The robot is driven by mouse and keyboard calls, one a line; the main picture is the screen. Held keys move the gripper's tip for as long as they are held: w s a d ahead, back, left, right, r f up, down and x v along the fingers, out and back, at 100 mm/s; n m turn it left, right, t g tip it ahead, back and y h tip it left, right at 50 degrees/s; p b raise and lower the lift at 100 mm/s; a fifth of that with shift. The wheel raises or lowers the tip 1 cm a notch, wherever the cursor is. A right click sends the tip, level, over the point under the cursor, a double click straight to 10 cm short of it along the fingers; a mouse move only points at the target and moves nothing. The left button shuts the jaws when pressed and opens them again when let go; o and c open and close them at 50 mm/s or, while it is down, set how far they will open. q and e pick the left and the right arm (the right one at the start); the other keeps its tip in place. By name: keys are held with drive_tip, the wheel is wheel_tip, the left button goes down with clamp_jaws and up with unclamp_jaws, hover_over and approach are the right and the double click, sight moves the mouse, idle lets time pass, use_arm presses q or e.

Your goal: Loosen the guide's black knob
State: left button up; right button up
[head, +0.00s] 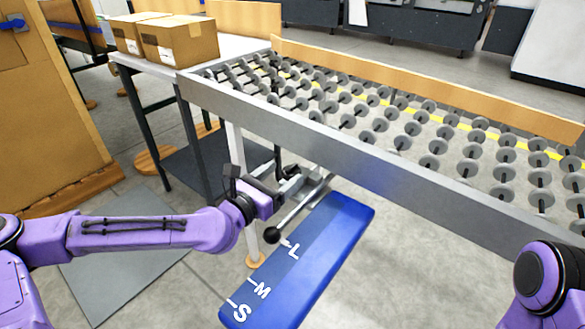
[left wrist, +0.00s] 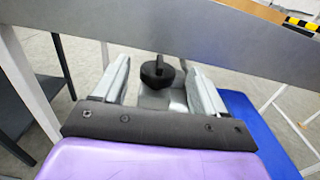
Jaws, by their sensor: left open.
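The black knob (left wrist: 157,73) shows in the left wrist view, between and slightly beyond the two fingers, below the grey rail. My left gripper (head: 298,181) is open, with a pale finger on each side of the knob's outline; I cannot tell whether either touches it. In the head view the gripper is at the near side of the roller table, and the knob is hard to make out there. A rod with a black ball end (head: 272,235) slants down beside the gripper. A blue board (head: 322,245) marked S, M and L lies below. My right gripper is out of view.
The roller table's grey side rail (head: 345,155) runs close above the gripper. A pale table leg (head: 237,155) stands just left of it. Cardboard boxes (head: 180,40) sit on a side table at the back left. Open floor lies in front.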

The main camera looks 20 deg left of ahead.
sight(293, 168)
use_arm(q)
drive_tip(key=x, duration=0.4)
drive_tip(key=shift+w, duration=0.2)
drive_tip(key=shift+r, duration=0.1)
drive_tip(key=c, duration=0.9)
drive_tip(key=shift+c, duration=0.2)
